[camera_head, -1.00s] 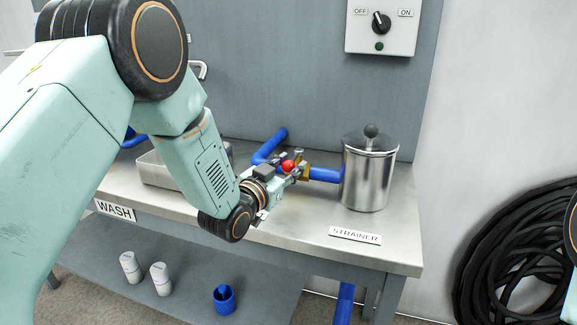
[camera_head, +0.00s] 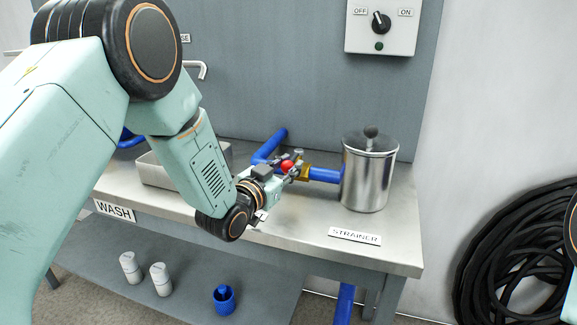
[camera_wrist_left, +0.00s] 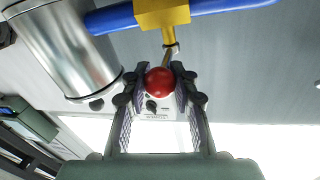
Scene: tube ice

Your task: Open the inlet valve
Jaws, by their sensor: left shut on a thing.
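The inlet valve has a brass-yellow body (camera_head: 304,172) on the blue pipe (camera_head: 326,175), left of the steel strainer. Its lever ends in a red ball knob (camera_head: 288,166). My left gripper (camera_head: 293,168) is at the valve, shut on the red knob. In the left wrist view the knob (camera_wrist_left: 159,82) sits between the two fingertips (camera_wrist_left: 160,85), with the yellow valve body (camera_wrist_left: 162,14) beyond it. A thin stem runs from the body towards the knob. My right gripper is not in view.
The lidded steel strainer (camera_head: 368,180) stands close right of the valve. A steel basin (camera_head: 152,172) is at the left on the bench (camera_head: 290,230). A switch box (camera_head: 381,26) hangs on the back panel. A black hose coil (camera_head: 510,260) lies at the right.

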